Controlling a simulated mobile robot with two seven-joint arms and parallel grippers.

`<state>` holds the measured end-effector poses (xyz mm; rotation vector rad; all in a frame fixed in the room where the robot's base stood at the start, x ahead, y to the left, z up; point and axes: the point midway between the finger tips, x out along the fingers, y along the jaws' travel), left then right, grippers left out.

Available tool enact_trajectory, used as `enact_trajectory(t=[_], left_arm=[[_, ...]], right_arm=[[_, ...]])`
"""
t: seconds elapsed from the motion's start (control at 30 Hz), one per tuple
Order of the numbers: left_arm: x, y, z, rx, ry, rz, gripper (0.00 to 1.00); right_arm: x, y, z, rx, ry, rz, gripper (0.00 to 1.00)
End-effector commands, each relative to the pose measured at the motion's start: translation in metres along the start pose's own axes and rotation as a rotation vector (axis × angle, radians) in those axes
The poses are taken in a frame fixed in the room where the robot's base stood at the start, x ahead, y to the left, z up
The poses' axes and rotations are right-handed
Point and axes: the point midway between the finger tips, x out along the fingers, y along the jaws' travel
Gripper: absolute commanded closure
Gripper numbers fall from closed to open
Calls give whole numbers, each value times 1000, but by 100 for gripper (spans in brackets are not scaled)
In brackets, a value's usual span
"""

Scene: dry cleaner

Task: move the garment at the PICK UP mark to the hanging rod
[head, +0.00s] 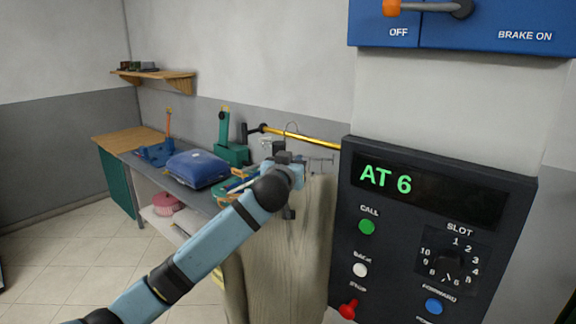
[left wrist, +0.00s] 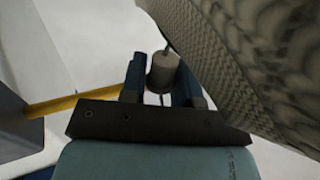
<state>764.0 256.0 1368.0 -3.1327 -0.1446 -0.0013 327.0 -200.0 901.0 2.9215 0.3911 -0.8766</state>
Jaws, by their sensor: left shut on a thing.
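My left gripper (head: 291,162) is shut on the hanger of a long grey-beige garment (head: 300,245). The garment hangs down below the gripper, partly behind my arm and beside the control panel. In the left wrist view the gripper (left wrist: 161,78) clamps a grey cylindrical hanger neck (left wrist: 163,68), and the patterned cloth (left wrist: 250,60) fills the upper right. The hanger hook (head: 291,127) rises above the gripper, close to a yellow rod (head: 310,139); I cannot tell whether they touch. The rod also shows in the left wrist view (left wrist: 55,104). The PICK UP mark is not visible.
A dark control panel (head: 400,268) reading "AT 6" stands close on the right, under a blue brake box (head: 485,40). A wooden shelf (head: 165,79) is on the back wall.

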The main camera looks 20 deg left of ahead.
Motion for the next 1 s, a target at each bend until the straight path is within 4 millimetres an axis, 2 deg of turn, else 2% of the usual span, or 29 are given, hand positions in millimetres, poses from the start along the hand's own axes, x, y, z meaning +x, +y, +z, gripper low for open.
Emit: enact_trajectory(t=[1.0], left_arm=[[34, 17, -2, 0, 3, 1, 100]], right_arm=[[4, 0, 6, 0, 0, 0, 59]])
